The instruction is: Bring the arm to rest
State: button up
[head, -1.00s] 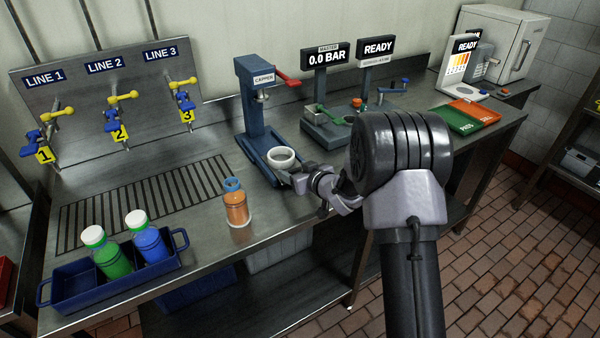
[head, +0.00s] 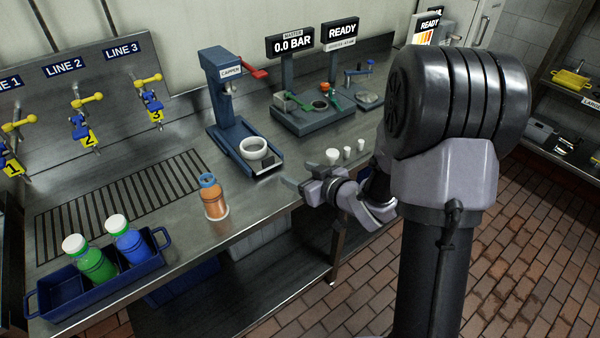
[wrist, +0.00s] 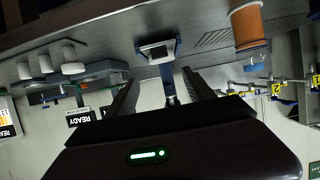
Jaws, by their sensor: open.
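My gripper (head: 303,183) is open with nothing between its fingers. In the head view it hangs over the front edge of the bench (head: 255,205), to the right of the orange bottle and in front of the capper (head: 228,105). In the wrist view, which looks upside down, its two dark fingers (wrist: 160,85) stand apart, with the capper base (wrist: 157,50) beyond them. The orange bottle (head: 213,198) stands upright on the bench, apart from my gripper; it also shows in the wrist view (wrist: 246,27).
Several white caps (head: 333,156) stand on the bench near my wrist. A white ring (head: 254,148) sits on the capper base. A blue crate (head: 60,290) holds a green bottle (head: 95,263) and a blue bottle (head: 129,243). The brick floor at right (head: 540,240) is clear.

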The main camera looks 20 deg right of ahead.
jog(key=s+d+r+m+g+h, duration=0.25)
jog(key=s+r+m+h, duration=0.3)
jog(key=s+r, duration=0.4)
jog(key=s+a+r+m+g+y, duration=0.1)
jog(key=s+a+r+g, duration=0.1)
jog(key=s+a, duration=0.4)
jog(key=s+a+r+m+g+y, duration=0.1)
jog(key=s+a, duration=0.5)
jog(key=s, duration=0.7)
jog(key=shift+s+r+g+y, duration=0.3)
jog(key=shift+r+g+y, duration=0.05)
jog(key=shift+g+y, duration=0.35)
